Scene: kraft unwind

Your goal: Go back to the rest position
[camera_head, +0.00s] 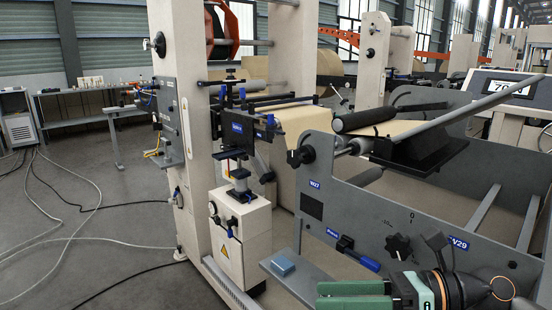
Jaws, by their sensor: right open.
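My right gripper (322,296) comes in at the bottom right edge, with green fingers pointing left. Its jaws are open, and I see nothing between them. It is in front of the grey machine side panel (385,215), below the black knob (398,245) and the blue-ended handle (357,253). A small blue block (283,264) lies on a grey ledge (300,279) to the upper left of the fingertips, apart from them. My left gripper is not in view.
A kraft paper web (300,120) runs over rollers behind the panel. A cream machine column (192,130) and a white control box (240,240) stand left of the ledge. Cables (85,185) cross the open floor at left. A display (508,88) stands at upper right.

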